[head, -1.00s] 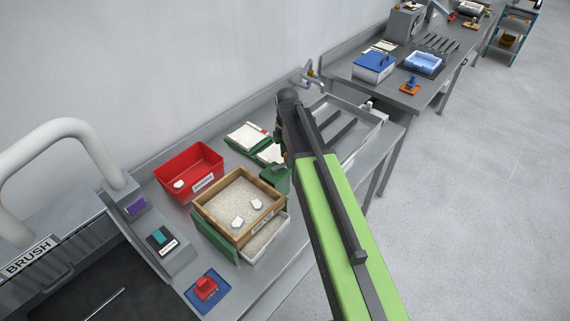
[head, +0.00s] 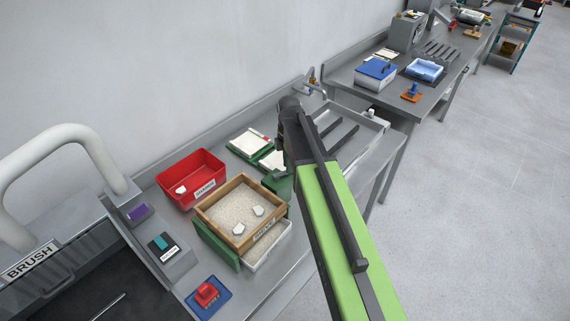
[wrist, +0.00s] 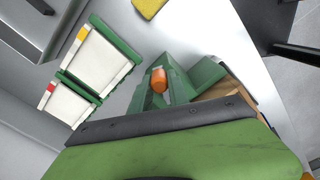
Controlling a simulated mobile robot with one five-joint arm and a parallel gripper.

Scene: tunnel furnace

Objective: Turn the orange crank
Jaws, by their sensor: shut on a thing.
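The orange crank (wrist: 159,80) shows its rounded orange end in the wrist view, between green uprights just beyond the dark edge of my arm. The crank is hidden behind my arm in the head view. The green sieve stand (head: 217,243) holds a wooden tray (head: 225,190) of pale grit with two white pieces. My gripper (head: 281,151) is at the right end of this stand, shut on the orange crank. Its fingertips and the exact contact are mostly hidden.
A red bin (head: 190,178) and green-framed trays (head: 250,142) stand behind. A white drawer-like tray (head: 268,246) is under the sieve. A grey sink (head: 372,131) lies beyond my arm. A red block on a blue pad (head: 208,296) is in front.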

